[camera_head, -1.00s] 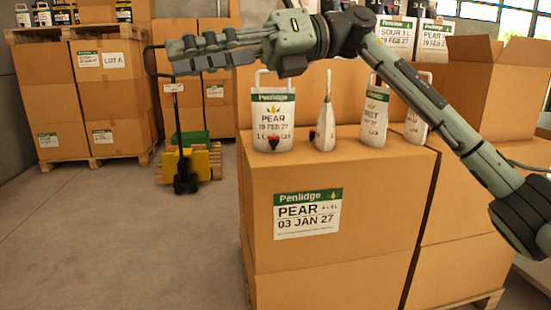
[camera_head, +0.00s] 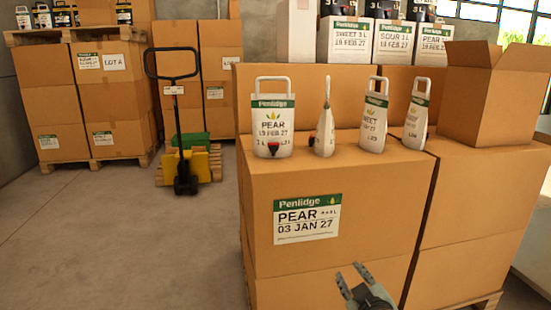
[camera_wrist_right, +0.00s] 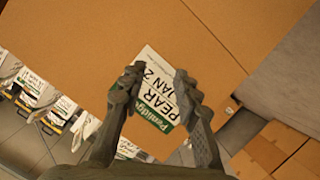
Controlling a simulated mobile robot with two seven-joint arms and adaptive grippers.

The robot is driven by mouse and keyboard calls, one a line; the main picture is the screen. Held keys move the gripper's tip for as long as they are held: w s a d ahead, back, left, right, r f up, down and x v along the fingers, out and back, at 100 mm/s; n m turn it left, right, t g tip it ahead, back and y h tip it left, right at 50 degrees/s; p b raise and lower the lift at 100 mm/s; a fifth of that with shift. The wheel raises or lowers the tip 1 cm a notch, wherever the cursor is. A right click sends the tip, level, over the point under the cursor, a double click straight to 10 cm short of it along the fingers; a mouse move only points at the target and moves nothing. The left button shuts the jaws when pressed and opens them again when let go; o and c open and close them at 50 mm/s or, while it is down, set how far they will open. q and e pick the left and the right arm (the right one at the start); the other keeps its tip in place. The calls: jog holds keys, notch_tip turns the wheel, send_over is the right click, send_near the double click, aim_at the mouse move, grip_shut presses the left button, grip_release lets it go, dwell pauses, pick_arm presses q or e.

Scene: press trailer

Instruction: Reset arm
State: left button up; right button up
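My right gripper (camera_head: 349,268) shows at the bottom edge of the head view, in front of the big carton stack (camera_head: 335,255). Its two fingers are apart and nothing is between them. In the right wrist view the same gripper (camera_wrist_right: 158,76) has its fingers spread, with the carton's white and green Penlidge label (camera_wrist_right: 160,100) showing beyond and between them. In the head view the rest of the right arm is out of frame. My left gripper is not in either view.
White pouches stand on the cartons: a PEAR pouch (camera_head: 273,125), an edge-on pouch (camera_head: 324,130), a SWEET pouch (camera_head: 373,122) and another pouch (camera_head: 416,120). An open carton (camera_head: 495,100) stands right. A pallet truck (camera_head: 180,125) stands behind, left. The left floor (camera_head: 120,230) is clear.

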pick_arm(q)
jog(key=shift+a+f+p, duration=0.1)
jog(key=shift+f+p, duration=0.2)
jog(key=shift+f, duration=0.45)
pick_arm(e)
jog(key=s+d+f+m+g, duration=0.1)
jog(key=s+d+f+g, duration=0.2)
jog(key=s+f, duration=0.4)
jog(key=s+d+f+m+g+h, duration=0.1)
jog(key=s+f+g, duration=0.4)
jog(key=s, duration=0.9)
jog(key=s+d+f+m+g+h, duration=0.1)
jog(key=s+d+f+m+g, duration=0.2)
jog(key=s+f, duration=0.7)
jog(key=shift+s+d+f+g, duration=0.35)
jog(key=shift+s+d, duration=0.25)
jog(key=shift+d, duration=0.3)
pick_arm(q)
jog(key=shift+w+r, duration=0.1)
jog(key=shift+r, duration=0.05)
